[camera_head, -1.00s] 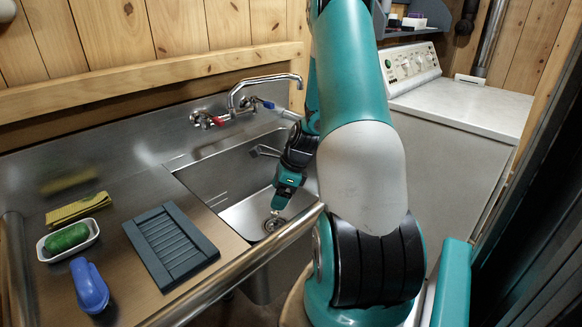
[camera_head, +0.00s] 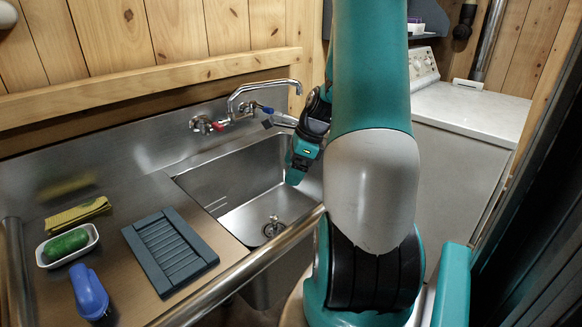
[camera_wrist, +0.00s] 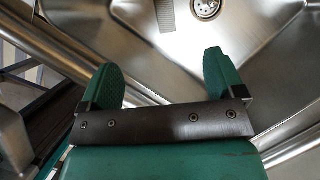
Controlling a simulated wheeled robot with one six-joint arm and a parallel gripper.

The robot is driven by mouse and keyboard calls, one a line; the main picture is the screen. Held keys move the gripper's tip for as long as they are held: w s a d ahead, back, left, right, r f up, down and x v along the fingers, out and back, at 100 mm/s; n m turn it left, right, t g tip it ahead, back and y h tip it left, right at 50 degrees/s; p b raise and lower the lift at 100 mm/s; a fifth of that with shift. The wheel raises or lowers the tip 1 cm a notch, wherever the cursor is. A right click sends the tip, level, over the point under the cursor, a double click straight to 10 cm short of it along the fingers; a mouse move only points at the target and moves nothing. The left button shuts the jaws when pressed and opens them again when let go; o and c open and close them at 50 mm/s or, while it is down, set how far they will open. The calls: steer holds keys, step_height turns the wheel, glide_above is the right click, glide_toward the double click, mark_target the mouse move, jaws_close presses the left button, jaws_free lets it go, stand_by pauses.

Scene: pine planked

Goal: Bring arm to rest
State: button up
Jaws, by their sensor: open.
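My gripper (camera_head: 293,181) is above the right part of the sink basin (camera_head: 225,185), below the tap, with my arm reaching in from the right. In the wrist view my gripper (camera_wrist: 165,80) shows two green fingers set wide apart with nothing between them. Beyond the fingers are the basin's steel surface and the drain (camera_wrist: 206,7). The upper part of my arm hides the space behind it in the head view.
A tap (camera_head: 262,85) stands behind the basin. A white appliance (camera_head: 465,110) stands right.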

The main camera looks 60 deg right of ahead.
stand_by(0.3)
steer(key=w+a+r+n+g+y, duration=0.1)
steer(key=w+a+r+n, duration=0.15)
steer(key=a+n, duration=0.5)
steer(key=w+a+r+n, duration=0.1)
steer(key=a+r+n, duration=0.35)
steer(key=a, duration=0.55)
steer(key=w+a+r+n+g+y, duration=0.1)
steer(key=a+r+n, duration=0.2)
steer(key=a+n, duration=0.5)
steer(key=s+a+r+n+g, duration=0.1)
steer(key=s+a+n, duration=0.5)
steer(key=a+n, duration=0.2)
steer(key=s+a+r+n, duration=0.2)
steer(key=s+a+n, duration=0.5)
steer(key=a+n, duration=0.1)
steer(key=shift+s+a+r+n+g+p, duration=0.3)
steer(key=shift+a+n+g+p, duration=0.15)
steer(key=shift+a, duration=0.1)
steer(key=shift+w, duration=0.1)
